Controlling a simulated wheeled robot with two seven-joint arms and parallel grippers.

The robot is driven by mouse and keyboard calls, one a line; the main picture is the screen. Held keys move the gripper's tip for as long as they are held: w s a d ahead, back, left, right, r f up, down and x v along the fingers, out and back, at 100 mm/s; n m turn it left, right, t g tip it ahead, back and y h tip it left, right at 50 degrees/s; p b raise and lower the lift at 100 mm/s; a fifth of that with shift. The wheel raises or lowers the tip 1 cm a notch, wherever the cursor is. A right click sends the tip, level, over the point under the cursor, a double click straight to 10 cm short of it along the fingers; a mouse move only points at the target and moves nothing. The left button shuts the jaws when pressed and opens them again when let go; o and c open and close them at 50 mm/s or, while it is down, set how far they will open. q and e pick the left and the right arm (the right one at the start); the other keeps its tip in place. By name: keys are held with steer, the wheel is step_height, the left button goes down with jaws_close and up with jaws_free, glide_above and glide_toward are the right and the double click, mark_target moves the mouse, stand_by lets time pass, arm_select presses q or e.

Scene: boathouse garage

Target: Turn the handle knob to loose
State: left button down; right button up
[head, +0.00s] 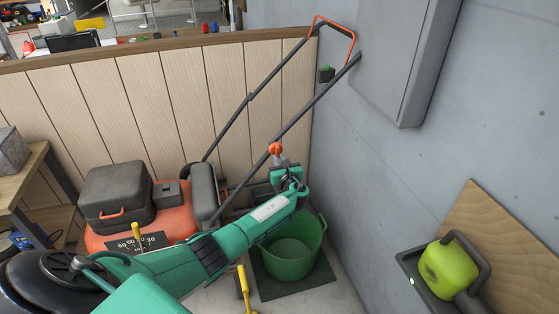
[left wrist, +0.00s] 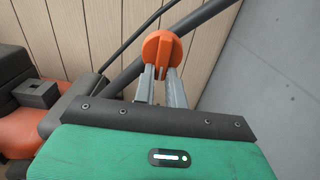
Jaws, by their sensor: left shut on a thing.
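The handle knob (head: 275,148) is small, round and orange, on the dark lower handle tube of the orange lawn mower (head: 150,226). In the left wrist view the knob (left wrist: 161,50) has a raised bar across its face. My left gripper (head: 276,158) reaches it from below in the head view. In the left wrist view the two grey fingers of my left gripper (left wrist: 160,76) are shut on the knob's lower part, which they partly hide. The mower handle (head: 300,112) rises to the right, with an orange bail at its top. My right gripper is not in view.
A green tub (head: 292,262) stands on a dark mat beyond my left forearm. A wood-panelled partition (head: 150,100) is behind the mower, and a grey wall (head: 400,180) is at right. A yellow-green object (head: 447,268) sits in a dark wall holder at lower right.

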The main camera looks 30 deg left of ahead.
arm_select(q)
steer(key=shift+s+f, duration=0.1)
steer(key=shift+f, duration=0.1)
steer(key=c, duration=1.4)
jaws_free()
steer(key=shift+r, duration=0.1)
steer(key=shift+c, duration=0.2)
steer(key=shift+d, duration=0.1)
steer(key=b+v, duration=0.2)
steer(key=v, duration=1.1)
steer(key=shift+s+d, duration=0.2)
steer(key=shift+s, duration=0.05)
